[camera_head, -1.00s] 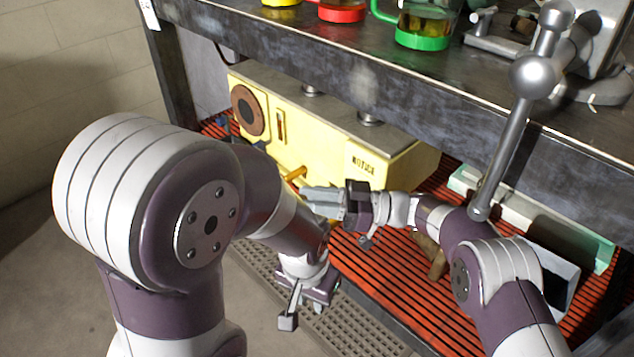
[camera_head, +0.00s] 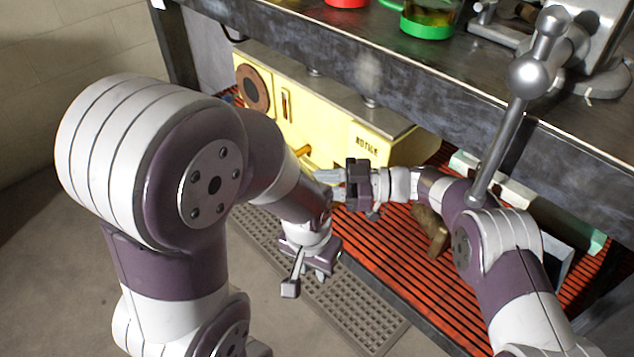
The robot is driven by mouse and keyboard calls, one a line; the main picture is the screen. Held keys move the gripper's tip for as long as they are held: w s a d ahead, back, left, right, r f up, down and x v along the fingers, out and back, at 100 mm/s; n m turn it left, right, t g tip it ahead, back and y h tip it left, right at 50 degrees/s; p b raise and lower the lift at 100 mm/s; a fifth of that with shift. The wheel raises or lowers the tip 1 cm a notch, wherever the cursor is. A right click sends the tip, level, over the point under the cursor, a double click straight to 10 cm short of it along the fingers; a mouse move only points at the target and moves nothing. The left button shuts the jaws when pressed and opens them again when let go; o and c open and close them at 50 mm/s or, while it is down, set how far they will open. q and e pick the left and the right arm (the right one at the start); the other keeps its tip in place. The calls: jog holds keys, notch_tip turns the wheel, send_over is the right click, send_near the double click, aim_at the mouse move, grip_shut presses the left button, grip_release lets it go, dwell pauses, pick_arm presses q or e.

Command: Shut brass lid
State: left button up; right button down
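A yellow box-shaped machine (camera_head: 345,125) with a grey top stands on the lower shelf. A round brown disc (camera_head: 254,90) is on its front at the left, and a brass-coloured rod (camera_head: 301,152) sticks out low on the front. I cannot tell which part is the brass lid; my arms hide some of the front. My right gripper (camera_head: 325,181) points left, close in front of the machine's lower front; contact is unclear. My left gripper (camera_head: 318,270) hangs pointing down over the floor grating, in front of the shelf, apart from the machine. The opening of both grippers is unclear.
The dark upper shelf (camera_head: 430,85) overhangs the machine and carries a green-based jar (camera_head: 428,25) and a grey metal apparatus. The lower shelf has red slats (camera_head: 375,265). A brown object (camera_head: 430,228) lies by my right forearm. Floor (camera_head: 60,270) is clear at left.

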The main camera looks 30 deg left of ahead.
jog(key=c, duration=0.9)
grip_release()
jog(key=shift+w+d, duration=0.1)
jog(key=shift+d, duration=0.05)
jog(key=p+v, duration=0.3)
jog(key=v, duration=0.4)
